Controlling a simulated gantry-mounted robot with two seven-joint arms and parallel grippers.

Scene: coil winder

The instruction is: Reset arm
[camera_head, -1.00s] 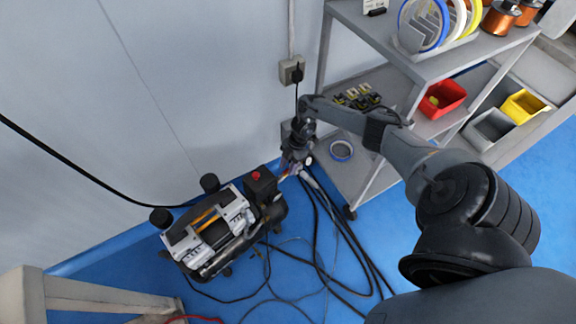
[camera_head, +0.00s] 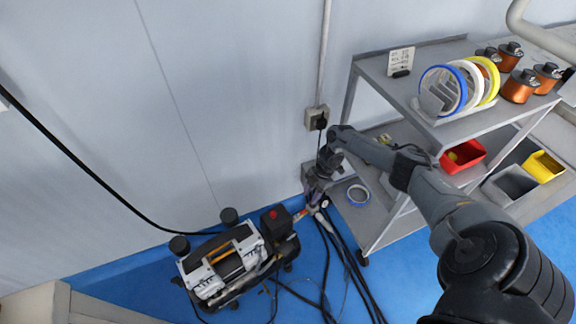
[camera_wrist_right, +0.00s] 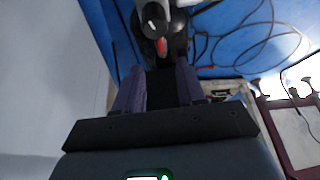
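My right arm reaches in from the right in the head view, past the shelf rack. Its gripper (camera_head: 314,195) points down between the wall and the rack, just right of the air compressor (camera_head: 225,262). In the right wrist view, the two purple-grey fingers (camera_wrist_right: 160,85) stand apart with a dark gap between them. I see nothing gripped. The compressor's dark end with its red knob (camera_wrist_right: 162,46) shows beyond the fingertips. I cannot tell whether the gripper touches it. My left gripper is in neither view.
The grey rack (camera_head: 440,130) holds tape rolls (camera_head: 443,90), copper coils (camera_head: 519,86), a red bin (camera_head: 462,156) and a yellow bin (camera_head: 544,166). A wall outlet (camera_head: 317,118) is behind my wrist. Black cables (camera_head: 345,262) cross the blue floor below the gripper.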

